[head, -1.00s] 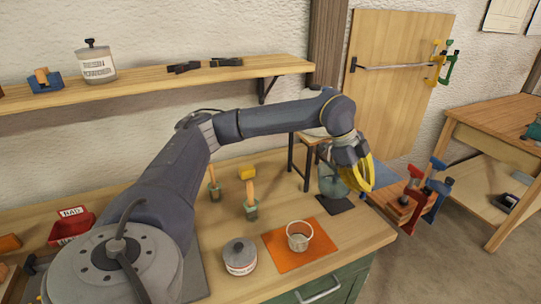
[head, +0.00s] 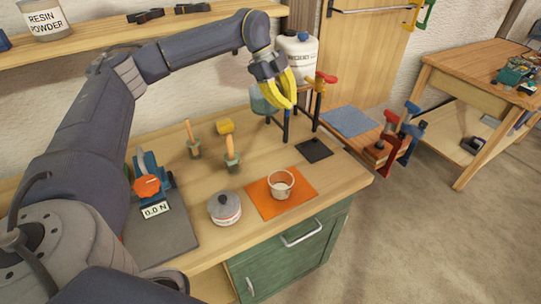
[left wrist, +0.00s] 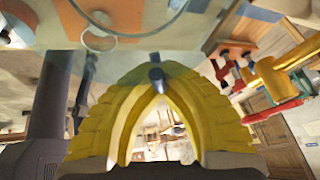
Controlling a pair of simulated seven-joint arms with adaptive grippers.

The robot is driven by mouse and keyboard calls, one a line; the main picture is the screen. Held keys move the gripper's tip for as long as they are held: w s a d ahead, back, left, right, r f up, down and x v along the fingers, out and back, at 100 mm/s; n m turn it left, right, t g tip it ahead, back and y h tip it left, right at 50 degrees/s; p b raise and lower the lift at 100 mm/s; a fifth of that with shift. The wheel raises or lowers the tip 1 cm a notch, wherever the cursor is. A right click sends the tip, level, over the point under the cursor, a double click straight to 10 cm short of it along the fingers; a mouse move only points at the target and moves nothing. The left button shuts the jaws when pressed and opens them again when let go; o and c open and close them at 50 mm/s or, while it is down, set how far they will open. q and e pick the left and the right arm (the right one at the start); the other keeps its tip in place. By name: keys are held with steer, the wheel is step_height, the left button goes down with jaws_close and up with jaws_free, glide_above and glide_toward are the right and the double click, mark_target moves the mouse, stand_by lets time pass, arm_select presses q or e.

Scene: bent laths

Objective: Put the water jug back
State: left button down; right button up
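The water jug (head: 264,101), of translucent blue-green glass, is in the air above the back of the bench, left of the dark square mat (head: 314,150). My left gripper (head: 289,106) has its yellow fingers closed together at the jug's right side, apparently on its handle. In the left wrist view, the fingers (left wrist: 155,78) meet around a small dark blue piece, with the see-through jug (left wrist: 110,65) across them. The mat is bare. My right gripper is out of view.
A white canister (head: 297,58) stands on a dark-legged stand behind the jug. A clear beaker (head: 281,184) sits on an orange mat (head: 305,193), beside a lidded pot (head: 224,208). Red and blue clamps (head: 400,138) are at right.

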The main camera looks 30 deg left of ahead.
arm_select(q)
step_height(320, 180, down, 20)
steer(key=shift+r, duration=0.1)
stand_by(0.8)
steer(key=c, duration=2.1)
jaws_free()
steer(key=shift+c, duration=0.2)
steer(key=o, duration=0.5)
steer(key=shift+o, duration=0.2)
steer(key=v, duration=1.2)
